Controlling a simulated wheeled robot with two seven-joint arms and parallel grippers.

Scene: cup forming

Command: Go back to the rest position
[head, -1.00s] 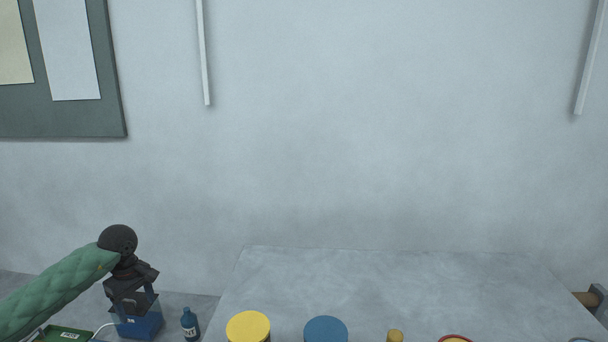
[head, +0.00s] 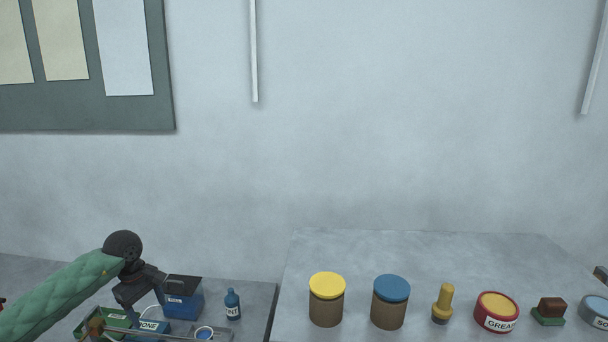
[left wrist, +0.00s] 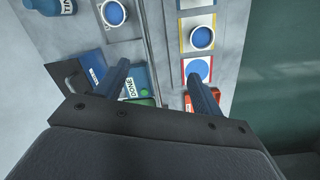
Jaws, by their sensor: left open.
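My left gripper (head: 133,296) hangs at the end of the green-sleeved arm at the lower left of the head view, near the trays. In the left wrist view its two fingers (left wrist: 157,84) stand wide apart with nothing between them. Below the fingers are a tray marked DONE (left wrist: 137,80) and a card with a blue circle (left wrist: 198,68). One white cup with a blue inside (left wrist: 202,37) sits on a square beyond that card, and another (left wrist: 113,13) stands to the left. My right gripper does not show.
A blue box with a dark top (head: 183,297) and a blue bottle (head: 232,304) stand right of my left gripper.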

